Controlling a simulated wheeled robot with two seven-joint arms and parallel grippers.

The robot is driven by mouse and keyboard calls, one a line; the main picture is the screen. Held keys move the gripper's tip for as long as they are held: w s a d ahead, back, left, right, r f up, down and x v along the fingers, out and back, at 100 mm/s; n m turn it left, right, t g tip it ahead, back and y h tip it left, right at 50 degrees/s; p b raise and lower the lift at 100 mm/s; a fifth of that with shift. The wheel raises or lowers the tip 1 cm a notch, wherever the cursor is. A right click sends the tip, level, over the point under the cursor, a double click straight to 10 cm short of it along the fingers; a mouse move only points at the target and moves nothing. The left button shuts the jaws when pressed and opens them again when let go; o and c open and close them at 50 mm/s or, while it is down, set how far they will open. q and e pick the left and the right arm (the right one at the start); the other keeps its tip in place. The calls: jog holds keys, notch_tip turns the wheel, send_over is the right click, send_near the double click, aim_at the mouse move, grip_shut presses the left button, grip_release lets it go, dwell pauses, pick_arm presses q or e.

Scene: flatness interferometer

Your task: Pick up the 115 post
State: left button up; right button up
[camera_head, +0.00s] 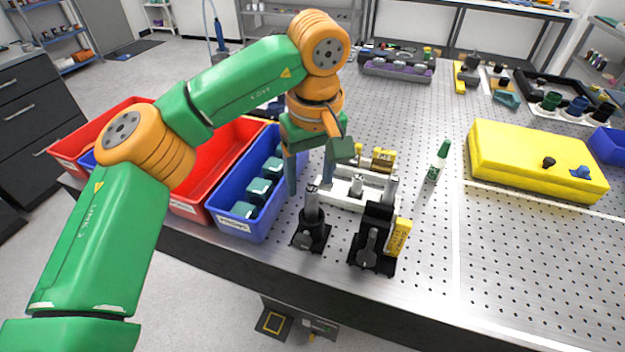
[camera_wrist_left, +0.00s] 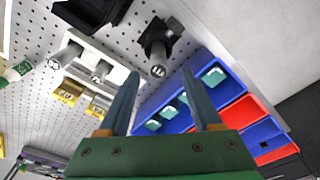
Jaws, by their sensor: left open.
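A grey metal post (camera_head: 312,208) stands upright in a black round holder with a square base near the table's front edge. In the left wrist view its marked top end (camera_wrist_left: 157,70) shows between my fingertips; the number is too small to read surely. Two more grey posts (camera_head: 391,188) are at a white rack (camera_head: 325,195) just beside it, also with marked ends in the left wrist view (camera_wrist_left: 68,54). My left gripper (camera_head: 310,187) is open and empty, pointing down, with its fingertips close to the top of the post in the black holder. My right gripper is not in view.
A blue bin (camera_head: 228,224) with teal-topped pieces and a red bin (camera_head: 190,208) stand left of the posts. A black mount (camera_head: 372,245) with a yellow tag stands close on the right. A green-capped bottle (camera_head: 437,163) and yellow foam block (camera_head: 535,160) are farther right.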

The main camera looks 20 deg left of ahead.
aim_at(311, 191)
pick_arm(q)
jog(key=shift+w+a, duration=0.2)
jog(key=shift+w, duration=0.25)
jog(key=shift+s+f, duration=0.1)
jog(key=f, duration=0.1)
jog(key=f+p, duration=0.1)
jog(key=s+f+p, duration=0.1)
jog(key=shift+s+d+f, duration=0.1)
jog(key=shift+d, duration=0.2)
jog(key=f, duration=0.2)
jog(key=shift+w+a+f, duration=0.15)
jog(key=shift+w+f, duration=0.35)
jog(key=shift+f, duration=0.05)
jog(key=c, duration=0.6)
grip_shut()
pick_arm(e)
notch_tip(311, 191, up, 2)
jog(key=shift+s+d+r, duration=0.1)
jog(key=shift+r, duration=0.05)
